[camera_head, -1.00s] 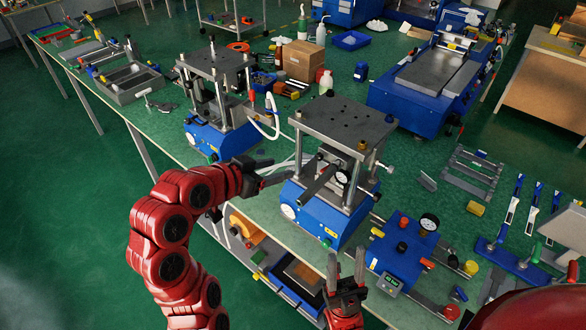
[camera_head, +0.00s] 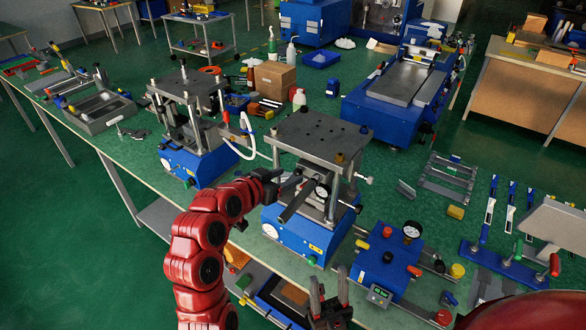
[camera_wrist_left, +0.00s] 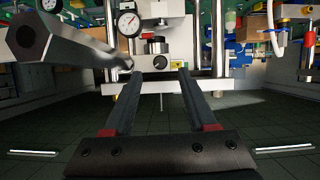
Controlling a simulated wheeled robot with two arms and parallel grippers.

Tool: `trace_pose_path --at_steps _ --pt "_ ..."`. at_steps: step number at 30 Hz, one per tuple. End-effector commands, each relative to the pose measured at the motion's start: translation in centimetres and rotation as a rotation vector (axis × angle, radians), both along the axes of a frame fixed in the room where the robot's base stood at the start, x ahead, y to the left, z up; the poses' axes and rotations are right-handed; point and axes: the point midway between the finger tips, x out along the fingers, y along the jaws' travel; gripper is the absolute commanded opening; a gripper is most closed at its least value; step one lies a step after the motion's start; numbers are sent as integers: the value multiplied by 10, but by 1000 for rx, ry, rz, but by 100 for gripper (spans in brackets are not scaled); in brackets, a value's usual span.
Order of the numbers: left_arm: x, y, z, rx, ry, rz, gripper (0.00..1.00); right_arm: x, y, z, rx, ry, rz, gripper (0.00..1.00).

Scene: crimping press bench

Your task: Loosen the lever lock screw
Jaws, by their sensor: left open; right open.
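The crimping press (camera_head: 308,225) with a blue base, steel posts and a top plate stands near the front edge of the bench. Its thick steel lever (camera_head: 297,203) points towards me, beside a dial gauge (camera_head: 322,191). My left gripper (camera_head: 290,183) is at the press's left side, near the lever. In the left wrist view, its two fingers are open and empty, pointing at a steel block (camera_wrist_left: 156,63) with a small round screw-like feature. The hexagonal lever end (camera_wrist_left: 28,38) is at upper left. I cannot tell surely which part is the lock screw. My right gripper (camera_head: 330,292) is open and empty at the bottom.
A second, similar press (camera_head: 193,160) stands to the left. A blue gauge box (camera_head: 388,262) is to the right. A hand tool fixture with levers (camera_head: 505,262) is further right. A shelf with trays (camera_head: 270,295) is below the bench.

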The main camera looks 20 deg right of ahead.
Motion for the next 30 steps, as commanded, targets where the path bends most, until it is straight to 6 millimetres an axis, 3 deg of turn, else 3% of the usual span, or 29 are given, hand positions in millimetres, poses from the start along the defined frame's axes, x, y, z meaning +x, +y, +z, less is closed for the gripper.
trace_pose_path --at_steps 9,20,27,30 --pt "19 -25 -13 2 2 -1 57 0 0 14 0 0 0 50" --pt "21 -27 -14 0 -2 1 57 0 0 14 0 0 0 50" --pt "21 -27 -15 0 -2 1 14 0 0 14 0 0 0 50" --pt "21 -27 -15 0 -2 1 0 0 0 14 0 0 0 50"
